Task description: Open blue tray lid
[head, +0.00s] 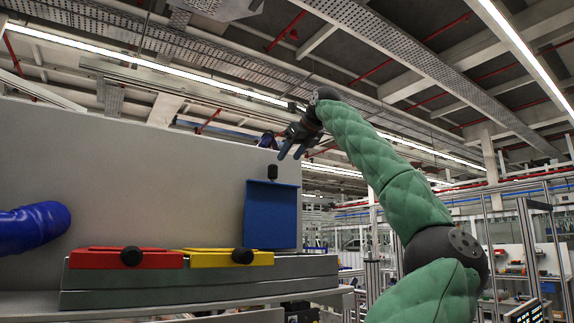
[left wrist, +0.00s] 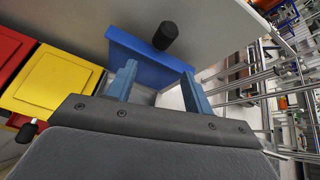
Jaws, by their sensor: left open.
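The blue tray lid (head: 270,222) stands upright at the right end of a grey tray unit (head: 200,280), its black knob (head: 272,172) at the top. The lid also shows in the left wrist view (left wrist: 148,60), with its knob (left wrist: 165,36) above it and a grey opening below. My left gripper (head: 289,151) is up beside the top right of the lid, with blue fingers. In the left wrist view its fingers (left wrist: 156,74) are spread and hold nothing. Whether a finger touches the lid cannot be told. My right gripper is not in view.
A red lid (head: 90,259) and a yellow lid (head: 212,259) lie flat on the unit to the left, each with a black knob. A large grey panel (head: 120,170) stands behind. Room is free right of the panel, before distant racks.

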